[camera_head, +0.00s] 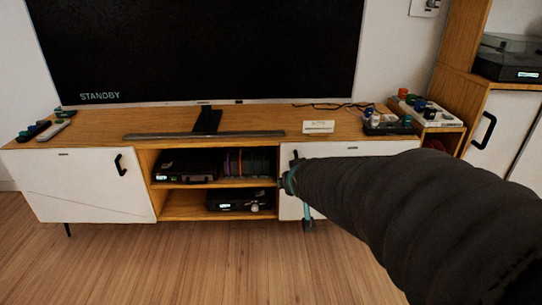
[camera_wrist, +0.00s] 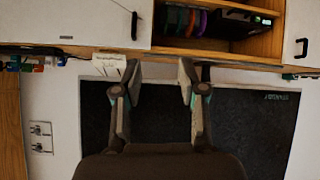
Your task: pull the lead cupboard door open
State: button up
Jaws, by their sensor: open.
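The low wooden media console has a white right door (camera_head: 350,149), largely hidden behind my arm, and a white left door (camera_head: 80,183) with a black handle (camera_head: 120,165). Small labels on the doors are too small to read, so I cannot tell which is the lead cupboard. My gripper (camera_head: 291,180) is in front of the right door's open-shelf side. In the upside-down wrist view the right door (camera_wrist: 95,18) shows its black handle (camera_wrist: 134,25) beyond and left of my open, empty gripper (camera_wrist: 158,78), apart from it. Both doors look closed.
A television (camera_head: 200,45) stands on the console above a soundbar (camera_head: 205,135). A white card (camera_head: 318,127) and a tray of small items (camera_head: 388,124) sit on top. Open shelves (camera_head: 215,188) hold devices. A taller cabinet (camera_head: 500,125) stands right. The floor at left is clear.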

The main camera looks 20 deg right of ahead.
jog(key=w+d+f+t+b, duration=0.5)
jog(key=w+d+f+t, duration=0.3)
jog(key=w+d+f, duration=0.65)
jog(key=shift+y, duration=0.3)
jog(key=w, duration=0.9)
jog(key=w+f, duration=0.1)
jog(key=w, duration=0.4)
jog(key=shift+a+p, duration=0.3)
grip_shut()
